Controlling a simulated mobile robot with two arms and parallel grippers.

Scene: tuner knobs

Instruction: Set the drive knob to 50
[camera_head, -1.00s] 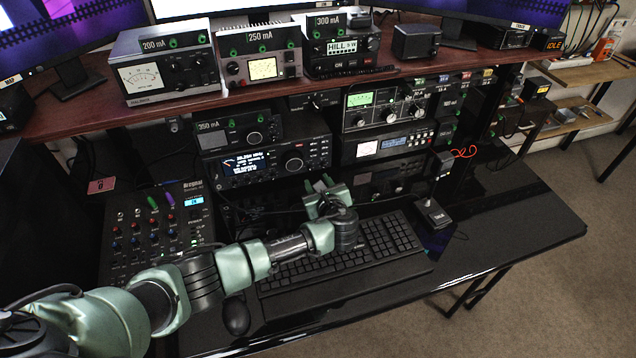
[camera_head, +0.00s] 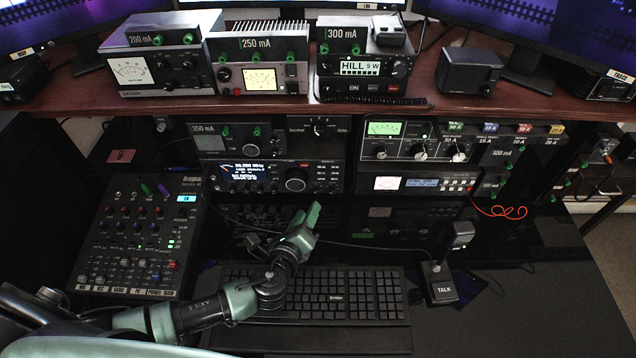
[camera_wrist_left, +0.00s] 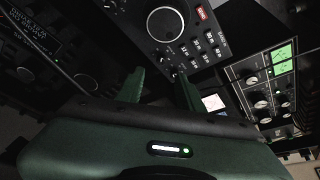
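No lettering reading "drive" is legible, so I cannot tell which knob is the drive knob. In the head view, a tuner (camera_head: 420,142) with a green-lit meter and several knobs stands right of centre. My left gripper (camera_head: 308,222) is in front of and below the transceiver, above the keyboard's back edge. In the left wrist view its two green fingers (camera_wrist_left: 160,88) are apart with nothing between them. A large round knob (camera_wrist_left: 165,23) is beyond the fingertips. My right gripper is not in view.
A keyboard (camera_head: 330,309) lies under my left arm. A TALK microphone (camera_head: 440,285) stands right of it, a mixer (camera_head: 140,240) left. The shelf edge (camera_head: 230,108) overhangs the rack. An orange cable (camera_head: 500,211) hangs at right. The desk's front right is clear.

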